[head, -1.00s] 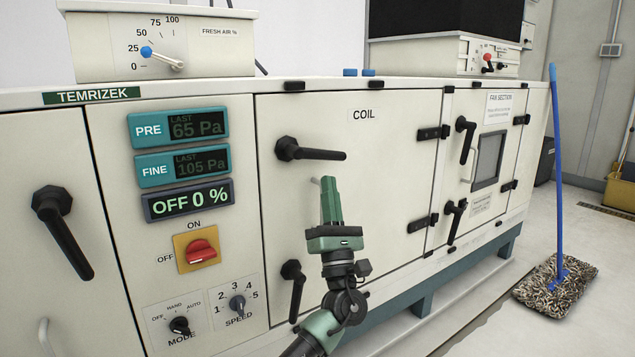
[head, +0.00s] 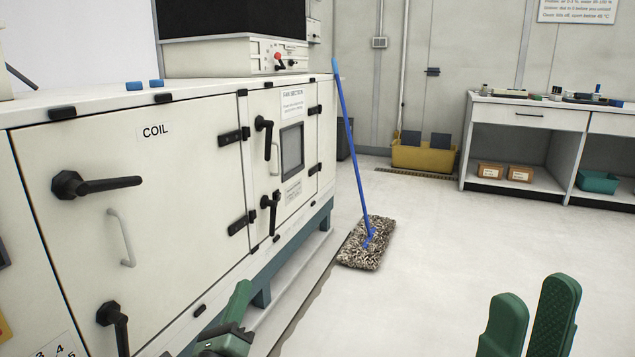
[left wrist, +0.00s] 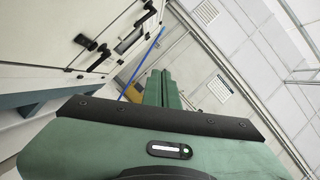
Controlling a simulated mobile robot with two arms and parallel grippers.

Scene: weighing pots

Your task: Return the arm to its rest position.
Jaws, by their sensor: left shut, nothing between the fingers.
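My left gripper (head: 240,298) is green and low in the head view, in front of the lower edge of the cabinet. In the left wrist view its two fingers (left wrist: 161,90) lie side by side, shut and empty. My right gripper (head: 530,315) shows at the bottom right of the head view. Its two green fingers point up with a gap between them, and nothing is in the gap. Neither gripper is seen touching anything.
The white COIL door (head: 150,220) is closed, with black handles and a grey grip. A mop (head: 368,243) with a blue pole leans by the cabinet's far end. The floor (head: 440,240) between is clear.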

